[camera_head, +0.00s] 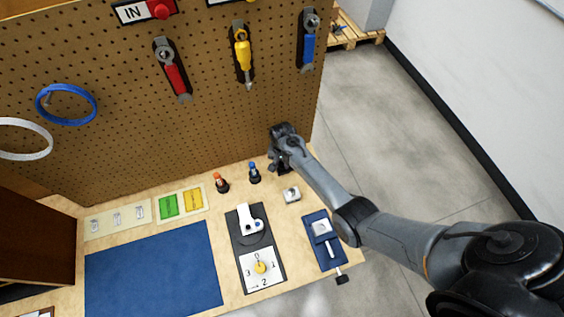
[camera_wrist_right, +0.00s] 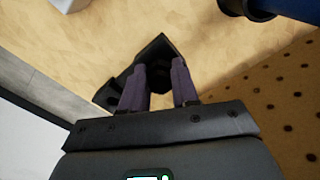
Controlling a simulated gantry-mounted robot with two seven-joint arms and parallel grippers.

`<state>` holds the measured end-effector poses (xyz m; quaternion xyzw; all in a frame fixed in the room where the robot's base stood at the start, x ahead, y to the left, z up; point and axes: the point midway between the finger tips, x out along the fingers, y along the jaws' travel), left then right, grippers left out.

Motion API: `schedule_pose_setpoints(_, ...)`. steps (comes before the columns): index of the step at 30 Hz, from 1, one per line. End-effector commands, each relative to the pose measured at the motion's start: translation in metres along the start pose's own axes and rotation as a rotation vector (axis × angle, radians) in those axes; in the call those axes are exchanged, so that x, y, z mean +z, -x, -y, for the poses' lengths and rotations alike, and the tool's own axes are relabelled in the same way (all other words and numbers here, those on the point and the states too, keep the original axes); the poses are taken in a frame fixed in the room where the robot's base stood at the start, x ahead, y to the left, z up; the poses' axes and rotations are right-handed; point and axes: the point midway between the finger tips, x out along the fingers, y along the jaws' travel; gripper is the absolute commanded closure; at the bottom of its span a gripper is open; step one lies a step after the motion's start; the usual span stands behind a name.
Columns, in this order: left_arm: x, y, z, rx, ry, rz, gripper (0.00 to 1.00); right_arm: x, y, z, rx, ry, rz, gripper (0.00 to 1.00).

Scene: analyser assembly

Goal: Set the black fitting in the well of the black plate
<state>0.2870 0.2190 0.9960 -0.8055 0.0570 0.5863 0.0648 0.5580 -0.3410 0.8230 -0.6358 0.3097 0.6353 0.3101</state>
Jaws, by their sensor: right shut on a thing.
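A black angular piece, apparently the black fitting (camera_wrist_right: 156,48), is between the fingers of my right gripper (camera_wrist_right: 159,66) in the right wrist view. The gripper is shut on it, close over the wooden bench top; I cannot tell whether the piece touches the wood. In the head view my right gripper (camera_head: 277,163) is at the back right of the bench, by the pegboard. The black plate (camera_head: 236,236) lies mid-bench, left of and nearer than the gripper, with a white lever part and a white dial card on it. Its well is not clearly visible. My left gripper is not in view.
An orange-topped post (camera_head: 221,183) and a blue-topped post (camera_head: 254,173) stand left of the gripper. The pegboard (camera_head: 210,120) rises behind. A blue mat (camera_head: 150,270) lies clear at left.

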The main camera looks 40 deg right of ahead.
Motion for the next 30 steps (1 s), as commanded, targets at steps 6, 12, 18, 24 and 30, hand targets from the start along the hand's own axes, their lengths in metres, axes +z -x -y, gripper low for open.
schedule_pose_setpoints(6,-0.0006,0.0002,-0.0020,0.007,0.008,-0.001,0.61,0.0000,0.0002,0.0002,0.000,0.000,0.000,1.00)
schedule_pose_setpoints(12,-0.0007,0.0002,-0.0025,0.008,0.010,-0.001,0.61,0.0000,-0.0004,0.0002,0.000,0.000,0.000,1.00)
schedule_pose_setpoints(18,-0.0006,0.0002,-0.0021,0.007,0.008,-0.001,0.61,0.0000,-0.0036,0.0002,0.000,0.000,0.000,1.00)
schedule_pose_setpoints(24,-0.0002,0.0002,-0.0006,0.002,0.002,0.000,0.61,0.0001,-0.0059,0.0001,0.000,0.000,0.000,1.00)
schedule_pose_setpoints(30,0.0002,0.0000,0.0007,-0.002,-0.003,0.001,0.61,0.0000,-0.0059,0.0002,0.000,0.000,0.000,1.00)
